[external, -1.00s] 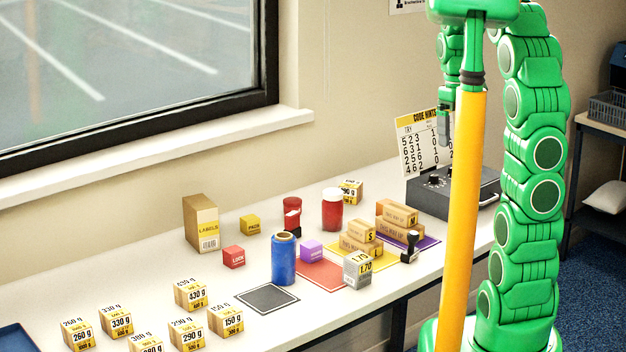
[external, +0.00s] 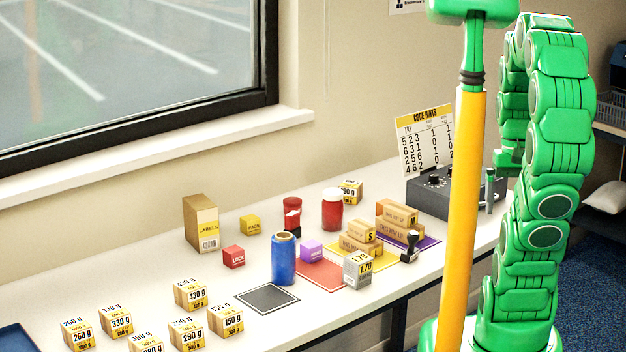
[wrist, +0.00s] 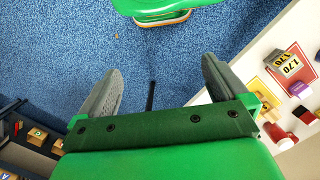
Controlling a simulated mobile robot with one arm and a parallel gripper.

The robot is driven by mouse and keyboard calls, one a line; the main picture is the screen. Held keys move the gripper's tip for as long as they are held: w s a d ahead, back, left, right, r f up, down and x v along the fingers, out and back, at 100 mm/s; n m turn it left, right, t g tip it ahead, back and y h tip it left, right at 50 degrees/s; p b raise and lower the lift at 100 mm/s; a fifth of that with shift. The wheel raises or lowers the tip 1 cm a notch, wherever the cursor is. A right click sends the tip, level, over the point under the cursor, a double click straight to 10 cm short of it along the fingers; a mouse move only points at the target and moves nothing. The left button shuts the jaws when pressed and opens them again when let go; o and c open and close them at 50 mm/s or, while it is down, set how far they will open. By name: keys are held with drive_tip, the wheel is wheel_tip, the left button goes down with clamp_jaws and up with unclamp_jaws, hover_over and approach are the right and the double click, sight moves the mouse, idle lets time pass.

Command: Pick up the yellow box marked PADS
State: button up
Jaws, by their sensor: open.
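The small yellow box (external: 250,224) stands on the white table toward the back, between a tan LABELS carton and a red-capped container. Its printed word is too small to read surely. I cannot make it out in the wrist view. My gripper (wrist: 158,85) is open and empty in the wrist view, its two grey fingers spread over the blue floor beside the table. In the external view my arm is folded at the right, far from the yellow box, and the fingers are mostly hidden.
Several weight boxes are at the front left. A grey device (external: 440,192) sits at the table's right. The wall and window lie behind.

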drive_tip(key=shift+s+d+f, duration=0.1)
drive_tip(key=shift+s+f, duration=0.2)
drive_tip(key=shift+s, duration=0.35)
drive_tip(key=shift+c, duration=0.2)
drive_tip(key=c, duration=0.4)
